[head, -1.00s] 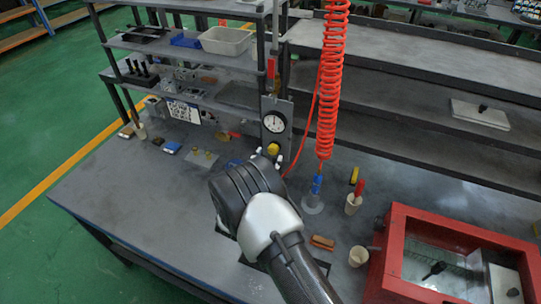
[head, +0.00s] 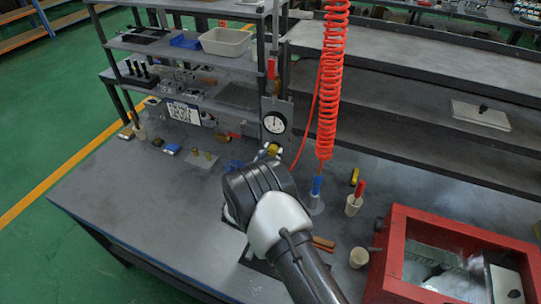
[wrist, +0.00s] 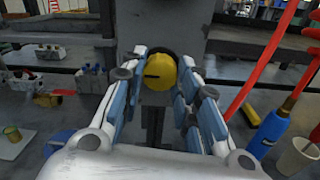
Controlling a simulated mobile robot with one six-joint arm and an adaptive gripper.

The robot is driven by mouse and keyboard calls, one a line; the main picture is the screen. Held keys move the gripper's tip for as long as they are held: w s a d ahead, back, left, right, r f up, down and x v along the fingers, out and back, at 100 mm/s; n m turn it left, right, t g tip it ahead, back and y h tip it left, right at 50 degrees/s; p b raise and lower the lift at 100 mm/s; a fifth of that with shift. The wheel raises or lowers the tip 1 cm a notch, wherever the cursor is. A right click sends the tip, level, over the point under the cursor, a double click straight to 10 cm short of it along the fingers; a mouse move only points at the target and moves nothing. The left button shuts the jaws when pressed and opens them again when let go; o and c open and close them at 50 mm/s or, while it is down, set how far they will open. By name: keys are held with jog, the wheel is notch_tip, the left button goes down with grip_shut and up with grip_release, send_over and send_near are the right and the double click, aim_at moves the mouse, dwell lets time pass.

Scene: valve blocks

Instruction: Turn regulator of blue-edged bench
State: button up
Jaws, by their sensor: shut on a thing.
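The yellow regulator knob (head: 273,149) sits low on a grey upright plate, under a round white gauge (head: 274,123), at the back of the blue-edged bench (head: 130,205). My gripper (head: 268,152) reaches it from the front and is shut on it. In the wrist view the round yellow knob (wrist: 160,72) lies between the two blue-padded fingers of my gripper (wrist: 165,85). My wrist hides part of the knob in the head view. The gauge face is too small to read.
A red coiled hose (head: 328,90) hangs just right of the knob, with a blue-ended tool (head: 317,187) below. A red-framed box (head: 395,245) and a cup (head: 359,257) stand at the right. Shelves (head: 185,60) rise at the back left.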

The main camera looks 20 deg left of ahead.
jog(key=c, duration=0.5)
jog(key=shift+o, duration=0.2)
